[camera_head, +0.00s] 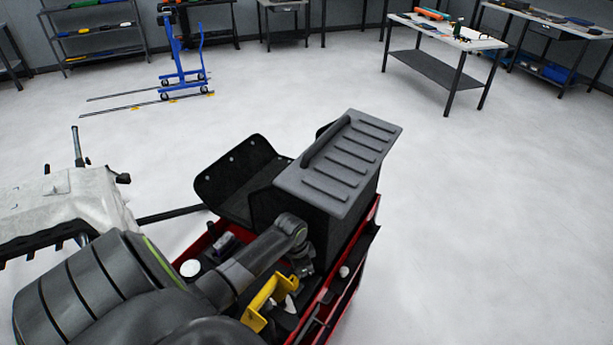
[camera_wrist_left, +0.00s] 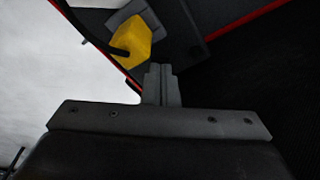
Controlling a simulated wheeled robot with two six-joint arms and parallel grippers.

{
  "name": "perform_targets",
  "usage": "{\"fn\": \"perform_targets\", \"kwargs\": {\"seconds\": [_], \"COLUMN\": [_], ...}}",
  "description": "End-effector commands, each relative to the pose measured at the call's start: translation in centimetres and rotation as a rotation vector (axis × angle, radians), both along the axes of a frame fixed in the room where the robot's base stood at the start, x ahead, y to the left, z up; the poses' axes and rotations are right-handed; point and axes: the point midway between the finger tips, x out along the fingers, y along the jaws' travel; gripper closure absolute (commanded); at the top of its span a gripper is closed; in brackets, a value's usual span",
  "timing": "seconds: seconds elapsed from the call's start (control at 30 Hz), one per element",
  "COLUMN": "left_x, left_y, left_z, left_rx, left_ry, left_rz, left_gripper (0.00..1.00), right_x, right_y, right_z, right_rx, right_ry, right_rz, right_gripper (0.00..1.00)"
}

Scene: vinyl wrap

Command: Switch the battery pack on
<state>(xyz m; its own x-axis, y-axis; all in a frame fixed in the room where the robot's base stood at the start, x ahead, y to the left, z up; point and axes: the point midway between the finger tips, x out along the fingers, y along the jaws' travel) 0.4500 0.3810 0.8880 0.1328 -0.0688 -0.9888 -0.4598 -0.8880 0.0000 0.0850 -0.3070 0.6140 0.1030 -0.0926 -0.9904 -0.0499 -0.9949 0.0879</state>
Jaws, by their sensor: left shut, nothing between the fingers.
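A black box with a grey ribbed top and a handle (camera_head: 338,160) stands on a red-edged cart (camera_head: 362,235); it may be the battery pack, but I cannot tell for sure. No switch can be made out in either view. My left arm reaches in from the lower left, and my left gripper (camera_head: 303,266) is low beside the box's near side, partly hidden by its own wrist. In the left wrist view its fingers (camera_wrist_left: 162,84) are together and empty, with a dark surface beyond them. Whether they touch anything is unclear. My right gripper is not in view.
A yellow part (camera_head: 268,300) lies in the cart close to my left wrist; a yellow block also shows in the left wrist view (camera_wrist_left: 131,42). An open black flap or tray (camera_head: 237,172) is left of the box. The floor to the right is clear.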

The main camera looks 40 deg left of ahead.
Motion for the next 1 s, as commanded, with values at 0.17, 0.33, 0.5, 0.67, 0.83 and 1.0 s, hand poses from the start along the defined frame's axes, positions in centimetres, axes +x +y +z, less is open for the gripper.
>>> {"fn": "perform_targets", "kwargs": {"seconds": [0.17,0.33,0.5,0.67,0.83,1.0], "left_x": [0.0,0.0,0.0,0.0,0.0,0.0], "left_y": [0.0,0.0,0.0,0.0,0.0,0.0], "left_z": [-0.3,-0.5,0.4,1.7,2.6,3.9], "left_rx": [0.0,0.0,0.0,0.0,0.001,0.001], "left_ry": [0.0,0.0,0.0,0.0,-0.001,-0.001], "left_rz": [0.0,0.0,0.0,0.0,-0.001,-0.002], "left_gripper": [1.0,1.0,1.0,1.0,1.0,1.0], "right_x": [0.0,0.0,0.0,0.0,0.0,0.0], "right_y": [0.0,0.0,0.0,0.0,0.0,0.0], "right_z": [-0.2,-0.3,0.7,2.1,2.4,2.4], "right_rx": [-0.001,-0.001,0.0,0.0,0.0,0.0], "right_ry": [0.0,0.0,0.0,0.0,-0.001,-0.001], "right_rz": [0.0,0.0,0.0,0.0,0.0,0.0], "right_gripper": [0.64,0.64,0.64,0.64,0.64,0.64]}}
